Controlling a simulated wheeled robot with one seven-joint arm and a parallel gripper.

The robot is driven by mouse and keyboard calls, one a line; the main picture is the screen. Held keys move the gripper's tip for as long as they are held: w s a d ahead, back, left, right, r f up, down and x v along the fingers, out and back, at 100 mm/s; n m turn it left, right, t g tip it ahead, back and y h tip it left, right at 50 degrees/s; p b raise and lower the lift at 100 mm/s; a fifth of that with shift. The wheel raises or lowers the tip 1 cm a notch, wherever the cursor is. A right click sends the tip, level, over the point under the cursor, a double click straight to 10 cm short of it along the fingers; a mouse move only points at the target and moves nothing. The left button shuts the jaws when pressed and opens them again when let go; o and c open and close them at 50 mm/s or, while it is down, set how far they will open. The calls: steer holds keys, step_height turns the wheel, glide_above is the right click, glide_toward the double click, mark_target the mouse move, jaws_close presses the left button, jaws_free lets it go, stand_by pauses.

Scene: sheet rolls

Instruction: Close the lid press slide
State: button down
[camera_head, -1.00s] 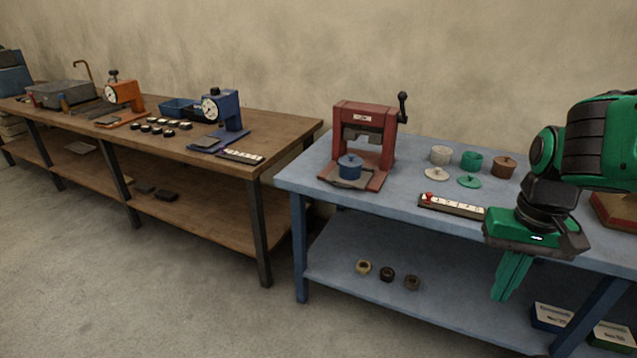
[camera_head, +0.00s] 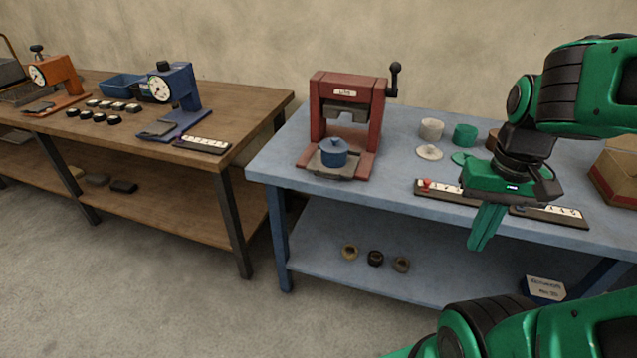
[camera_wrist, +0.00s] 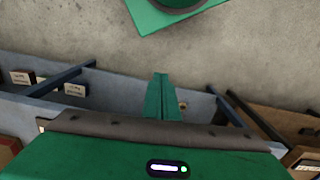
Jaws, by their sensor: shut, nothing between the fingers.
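The red lid press (camera_head: 345,115) stands on the blue table, with a black crank handle on its right side. A plaque on its top bar is too small to read with certainty. Its grey slide plate (camera_head: 312,160) sticks out at the front of the base, and a blue lidded pot (camera_head: 334,153) stands on it, forward of the press head. My gripper (camera_head: 483,240) is shut and empty, pointing down in front of the table's front edge, to the right of the press and apart from it. In the wrist view its green fingers (camera_wrist: 160,98) are together.
On the blue table (camera_head: 390,180) are a white pot (camera_head: 431,129), a green pot (camera_head: 465,135), a white lid (camera_head: 429,152) and a numbered strip with a red marker (camera_head: 426,184). Three rings (camera_head: 375,258) lie on the lower shelf. A wooden bench (camera_head: 240,115) stands left.

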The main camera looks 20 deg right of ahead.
steer(key=n+t+h, duration=0.9)
steer(key=n+t, duration=0.4)
steer(key=n, duration=2.2)
glide_toward(323, 177)
steer(key=x, duration=0.6)
steer(key=shift+w+d+f, duration=0.1)
steer(key=shift+w+d, duration=0.05)
steer(key=shift+d, duration=0.15)
